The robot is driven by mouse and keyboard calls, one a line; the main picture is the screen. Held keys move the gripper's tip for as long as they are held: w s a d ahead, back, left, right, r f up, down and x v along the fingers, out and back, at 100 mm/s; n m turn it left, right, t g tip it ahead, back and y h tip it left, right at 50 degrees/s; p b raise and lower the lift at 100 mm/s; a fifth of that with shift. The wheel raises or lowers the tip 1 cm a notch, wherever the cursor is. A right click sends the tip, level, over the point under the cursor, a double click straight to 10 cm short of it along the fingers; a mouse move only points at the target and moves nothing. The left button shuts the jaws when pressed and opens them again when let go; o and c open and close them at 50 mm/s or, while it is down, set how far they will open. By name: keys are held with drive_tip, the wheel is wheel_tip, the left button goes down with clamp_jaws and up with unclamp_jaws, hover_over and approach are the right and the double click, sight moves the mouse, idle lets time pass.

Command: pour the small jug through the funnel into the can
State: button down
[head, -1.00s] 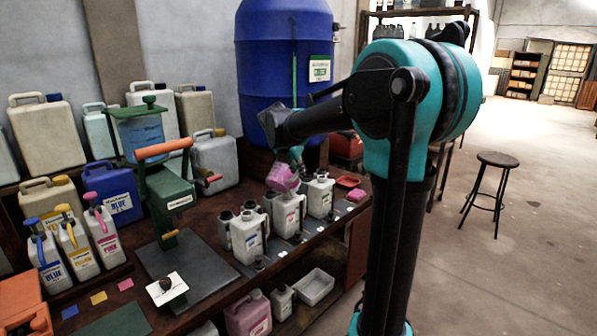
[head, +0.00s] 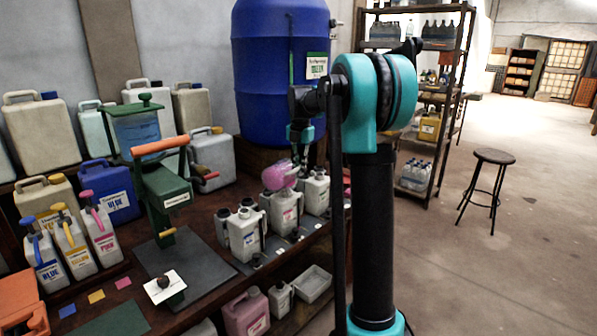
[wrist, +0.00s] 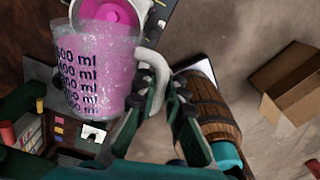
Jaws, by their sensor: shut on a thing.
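The small jug (head: 279,177) is clear with pink liquid in it and hangs over the cans on the bench. In the wrist view the jug (wrist: 100,75) shows dark ml marks and a pale handle (wrist: 157,68). My gripper (wrist: 167,85) is shut on that handle; in the head view my gripper (head: 297,155) is just above the jug. Beyond the jug's mouth is a round pale rim with bright pink inside, seemingly the funnel (wrist: 108,14). A pale can with a pink label (head: 284,214) stands below the jug. The jug hides the can's top in the head view.
Similar pale cans stand either side, one at the left (head: 244,238) and one at the right (head: 316,194). A large blue drum (head: 275,80) stands behind. A green press with an orange handle (head: 163,190) is left. A stool (head: 490,185) stands on open floor.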

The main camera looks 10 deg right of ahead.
drive_tip(key=shift+w+d+r+g+y, duration=0.25)
drive_tip(key=shift+w+d+g+y, duration=0.2)
drive_tip(key=shift+g+y, duration=0.35)
drive_tip(key=shift+w+d+r+g+y, duration=0.3)
drive_tip(key=shift+w+g+y, duration=0.25)
drive_tip(key=shift+g, duration=0.35)
drive_tip(key=shift+f, duration=0.1)
idle(0.9)
